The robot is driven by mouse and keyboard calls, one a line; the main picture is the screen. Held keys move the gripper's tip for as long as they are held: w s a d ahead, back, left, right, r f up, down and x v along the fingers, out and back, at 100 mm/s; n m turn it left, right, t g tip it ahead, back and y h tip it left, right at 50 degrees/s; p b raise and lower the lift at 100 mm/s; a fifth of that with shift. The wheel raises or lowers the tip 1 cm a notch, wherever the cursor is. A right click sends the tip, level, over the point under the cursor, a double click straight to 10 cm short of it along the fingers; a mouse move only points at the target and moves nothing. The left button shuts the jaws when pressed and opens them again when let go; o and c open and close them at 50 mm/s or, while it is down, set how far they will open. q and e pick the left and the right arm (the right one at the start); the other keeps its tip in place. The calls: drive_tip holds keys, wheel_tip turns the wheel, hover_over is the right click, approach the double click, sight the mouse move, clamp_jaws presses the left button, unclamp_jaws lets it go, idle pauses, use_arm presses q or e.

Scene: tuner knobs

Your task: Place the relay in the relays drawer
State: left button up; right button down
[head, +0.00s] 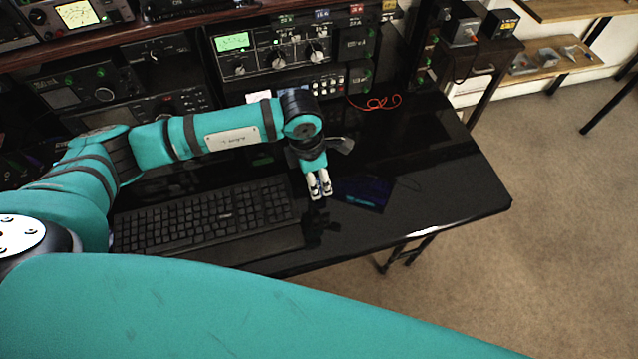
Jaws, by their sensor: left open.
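My left gripper (320,193) hangs fingers-down over the glossy black desk (455,185), just beyond the right end of the keyboard. Its two pale fingertips are slightly apart, and I see nothing held between them. A dark shape lies below the fingertips; I cannot tell whether it is an object or a reflection. I cannot pick out the relay for certain, nor a drawer marked for relays. My right gripper is not in view.
A black keyboard (205,215) lies left of the gripper. A dark blue flat item (366,192) lies just right of it. Radio equipment (275,50) lines the back, with a red cable (378,103) in front. A wooden shelf (545,66) holds small parts. The desk's right end is clear.

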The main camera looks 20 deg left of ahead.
sight(318, 182)
use_arm(q)
drive_tip(key=shift+d+f+p, duration=0.2)
drive_tip(key=shift+f, duration=0.75)
drive_tip(key=shift+d+f+p, duration=0.15)
drive_tip(key=shift+f, duration=0.8)
drive_tip(key=shift+w, duration=0.1)
clamp_jaws()
drive_tip(key=shift+r, duration=0.1)
